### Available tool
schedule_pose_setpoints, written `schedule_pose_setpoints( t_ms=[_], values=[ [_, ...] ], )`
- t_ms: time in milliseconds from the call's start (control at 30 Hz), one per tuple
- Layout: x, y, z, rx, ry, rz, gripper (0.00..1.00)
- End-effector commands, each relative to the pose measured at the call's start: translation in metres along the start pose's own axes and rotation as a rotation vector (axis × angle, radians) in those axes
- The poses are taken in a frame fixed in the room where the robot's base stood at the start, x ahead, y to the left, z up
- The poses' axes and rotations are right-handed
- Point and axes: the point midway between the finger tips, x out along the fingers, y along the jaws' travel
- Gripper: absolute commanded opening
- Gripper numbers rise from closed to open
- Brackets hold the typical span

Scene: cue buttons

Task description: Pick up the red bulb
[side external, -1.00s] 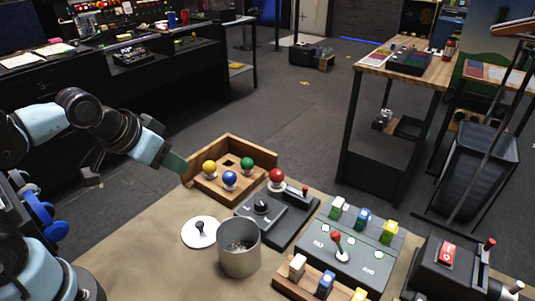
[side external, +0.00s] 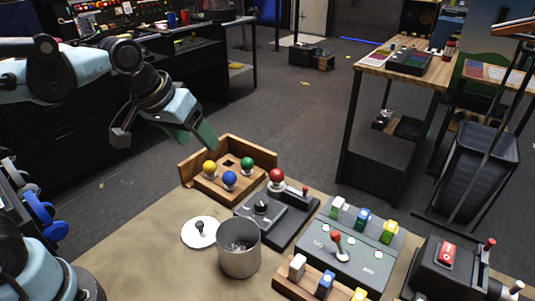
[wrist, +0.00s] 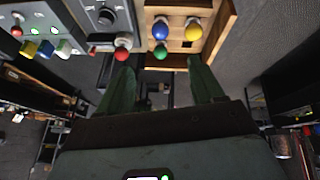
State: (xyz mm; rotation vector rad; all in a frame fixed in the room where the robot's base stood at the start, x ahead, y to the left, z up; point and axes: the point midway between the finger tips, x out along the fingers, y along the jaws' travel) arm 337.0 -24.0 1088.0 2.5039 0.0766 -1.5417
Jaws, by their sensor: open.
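The red bulb (side external: 277,176) sits upright at the back corner of the grey dial box (side external: 262,207), just right of the wooden tray. In the wrist view, the red bulb (wrist: 122,54) is at upper left, just beyond the left finger. My gripper (side external: 203,140) has green fingers and hangs above and behind the wooden tray, to the left of the red bulb. In the wrist view, my gripper (wrist: 160,80) has its fingers well apart with nothing held between them.
The wooden tray (side external: 262,153) holds yellow (side external: 209,167), blue (side external: 230,178) and green (side external: 247,164) bulbs beside an empty square hole. A metal cup (side external: 239,260) and a white disc (side external: 187,239) stand in front. A lever panel (side external: 370,268) lies to the right.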

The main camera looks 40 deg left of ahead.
Motion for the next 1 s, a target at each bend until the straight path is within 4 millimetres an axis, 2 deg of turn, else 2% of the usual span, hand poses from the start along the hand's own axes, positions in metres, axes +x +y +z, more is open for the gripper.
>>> schedule_pose_setpoints(
  t_ms=[33, 200, 500, 767, 867, 1000],
  values=[
    [0.001, 0.008, -0.012, -0.031, -0.029, 0.005, 0.67],
    [0.008, 0.034, -0.042, -0.155, -0.131, 0.009, 0.67],
    [0.036, 0.079, -0.080, -0.350, -0.302, -0.021, 0.67],
    [0.053, 0.097, -0.090, -0.430, -0.372, -0.048, 0.67],
    [0.060, 0.098, -0.088, -0.436, -0.377, -0.051, 0.67],
    [0.078, 0.099, -0.081, -0.437, -0.377, -0.050, 0.67]
  ],
)
